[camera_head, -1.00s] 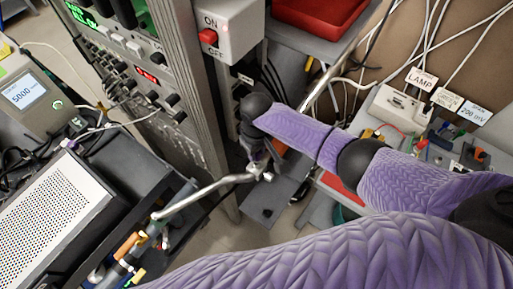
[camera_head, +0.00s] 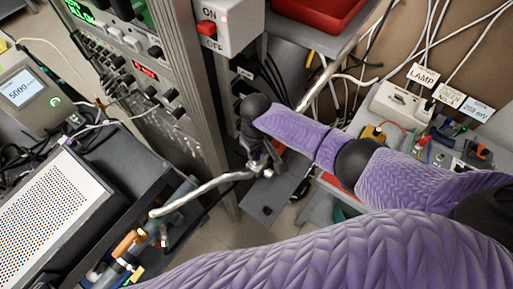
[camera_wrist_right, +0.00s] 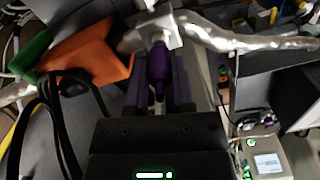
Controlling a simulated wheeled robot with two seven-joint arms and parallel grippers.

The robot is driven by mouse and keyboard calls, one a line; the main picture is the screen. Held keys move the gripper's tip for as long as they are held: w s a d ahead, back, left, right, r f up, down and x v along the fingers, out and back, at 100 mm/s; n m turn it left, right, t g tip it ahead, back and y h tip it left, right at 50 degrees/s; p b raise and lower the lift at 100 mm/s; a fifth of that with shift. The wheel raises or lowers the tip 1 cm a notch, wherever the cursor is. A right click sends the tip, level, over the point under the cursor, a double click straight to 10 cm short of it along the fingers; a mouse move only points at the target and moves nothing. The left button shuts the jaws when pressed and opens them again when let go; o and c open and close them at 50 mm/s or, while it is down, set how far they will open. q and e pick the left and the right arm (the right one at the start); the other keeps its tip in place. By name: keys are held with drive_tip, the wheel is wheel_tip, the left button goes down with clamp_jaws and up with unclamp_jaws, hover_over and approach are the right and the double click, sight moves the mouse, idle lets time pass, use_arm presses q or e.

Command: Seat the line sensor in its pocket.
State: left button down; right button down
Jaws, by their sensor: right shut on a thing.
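My right gripper (camera_head: 260,165) is at the middle of the head view, pointing down beside the grey rack. In the right wrist view my right gripper (camera_wrist_right: 160,65) is shut on the purple grip (camera_wrist_right: 159,72) of a small pale metal block (camera_wrist_right: 160,32), which looks like the line sensor. A silvery tube (camera_wrist_right: 240,38) runs from the block; in the head view the tube (camera_head: 205,186) extends left to the black unit. I cannot pick out the pocket. My left gripper is not in view.
A dark grey plate (camera_head: 265,210) lies below the gripper. The rack (camera_head: 197,90) with its ON/OFF switch box (camera_head: 230,25) stands close behind. The black unit (camera_head: 120,190) is at left. An orange block (camera_wrist_right: 95,58) and black cables (camera_wrist_right: 50,110) are near the wrist.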

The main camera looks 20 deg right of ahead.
drive_tip(key=shift+f+b, duration=0.35)
drive_tip(key=shift+f, duration=0.25)
drive_tip(key=shift+c, duration=2)
unclamp_jaws()
wheel_tip(320, 180, up, 10)
drive_tip(key=p, duration=0.3)
